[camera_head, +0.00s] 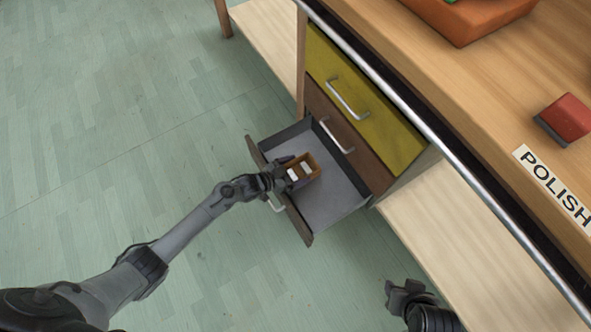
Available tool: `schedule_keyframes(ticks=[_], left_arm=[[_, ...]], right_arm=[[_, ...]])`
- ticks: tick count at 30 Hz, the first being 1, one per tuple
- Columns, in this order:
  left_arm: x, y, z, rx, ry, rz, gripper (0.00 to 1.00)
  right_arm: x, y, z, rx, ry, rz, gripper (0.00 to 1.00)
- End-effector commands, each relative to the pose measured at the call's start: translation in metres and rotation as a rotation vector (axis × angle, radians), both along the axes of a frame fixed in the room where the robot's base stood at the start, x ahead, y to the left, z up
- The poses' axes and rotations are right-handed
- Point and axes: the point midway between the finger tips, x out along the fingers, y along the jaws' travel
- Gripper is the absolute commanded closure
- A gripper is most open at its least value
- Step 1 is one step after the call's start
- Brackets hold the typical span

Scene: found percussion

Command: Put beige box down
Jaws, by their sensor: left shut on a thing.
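A small open beige-brown box (315,163) with pale pieces inside is at the opened bottom drawer (330,207). My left gripper (288,177) reaches over the drawer's front panel and is shut on the near side of the box. The gripper hides part of the box. I cannot tell whether the box touches the drawer floor or hangs just above it. My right gripper (399,294) is at the bottom of the view, away from the box and drawer. Its finger opening is not clear.
Above the open drawer are a shut brown drawer (335,125) and a shut yellow drawer (360,105). The wooden worktop (470,85) holds an orange tray (462,27), a red block (568,115) and a POLISH label (555,188). The drawer's right part is empty.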

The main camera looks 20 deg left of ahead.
Motion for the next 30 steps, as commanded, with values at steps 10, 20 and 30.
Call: schedule_keyframes(ticks=[10, 20, 30], left_arm=[[0.001, -0.001, -0.009, -0.002, -0.005, 0.0, 0.39], [0.0, 0.0, -0.01, 0.0, 0.0, 0.0, 0.0], [-0.007, 0.005, 0.008, 0.002, 0.002, 0.0, 0.0]], right_arm=[[0.0, 0.001, -0.007, 0.003, -0.001, -0.002, 0.57], [0.0, 0.0, -0.006, -0.001, 0.0, 0.001, 0.57], [0.0, -0.002, 0.01, -0.007, 0.001, 0.004, 0.57]])
